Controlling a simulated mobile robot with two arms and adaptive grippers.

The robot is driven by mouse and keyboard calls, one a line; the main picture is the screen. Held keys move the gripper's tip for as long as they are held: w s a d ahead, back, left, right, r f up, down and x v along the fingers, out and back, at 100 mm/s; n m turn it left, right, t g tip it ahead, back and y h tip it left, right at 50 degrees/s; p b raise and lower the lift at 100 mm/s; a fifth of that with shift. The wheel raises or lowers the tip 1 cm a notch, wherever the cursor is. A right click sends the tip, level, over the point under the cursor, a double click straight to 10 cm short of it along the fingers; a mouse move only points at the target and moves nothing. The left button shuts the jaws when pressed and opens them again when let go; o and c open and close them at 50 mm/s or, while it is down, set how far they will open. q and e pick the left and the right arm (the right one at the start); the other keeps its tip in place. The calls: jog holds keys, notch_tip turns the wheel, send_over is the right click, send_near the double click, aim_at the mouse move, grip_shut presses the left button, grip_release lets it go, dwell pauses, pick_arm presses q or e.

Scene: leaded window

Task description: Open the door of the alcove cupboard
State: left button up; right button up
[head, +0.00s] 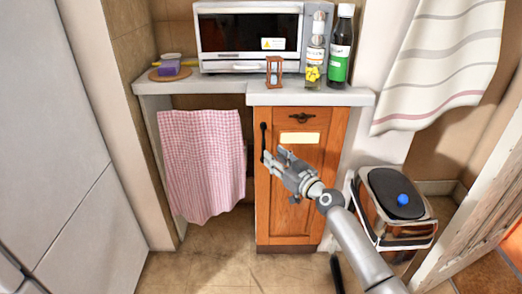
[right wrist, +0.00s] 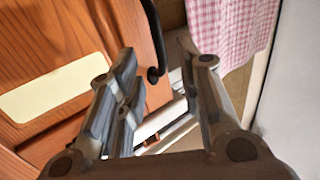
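The alcove cupboard has an orange-brown wooden door (head: 290,215) under the counter in the head view, and it looks closed. A black vertical handle (head: 263,133) is on the door's left side. It also shows in the right wrist view (right wrist: 152,32). A pale label (head: 300,138) is on the upper panel. My right gripper (head: 274,156) is in front of the door, close to the handle's lower end. In the right wrist view its fingers (right wrist: 158,62) are apart, with the handle's lower end showing between their tips. Contact cannot be told. My left gripper is not in view.
A pink checked towel (head: 203,165) hangs left of the door. The counter (head: 225,85) above holds a toaster oven (head: 248,35), bottles (head: 341,50) and an hourglass (head: 274,72). A bin (head: 395,205) stands to the right. The floor before the door is bare.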

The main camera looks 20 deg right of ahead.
aim_at(263, 148)
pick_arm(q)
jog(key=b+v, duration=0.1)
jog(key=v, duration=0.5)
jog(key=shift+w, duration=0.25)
pick_arm(e)
jog(key=shift+x, duration=3.5)
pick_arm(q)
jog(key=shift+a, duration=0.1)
pick_arm(e)
jog(key=shift+f, duration=0.15)
jog(key=shift+c, duration=0.4)
grip_shut()
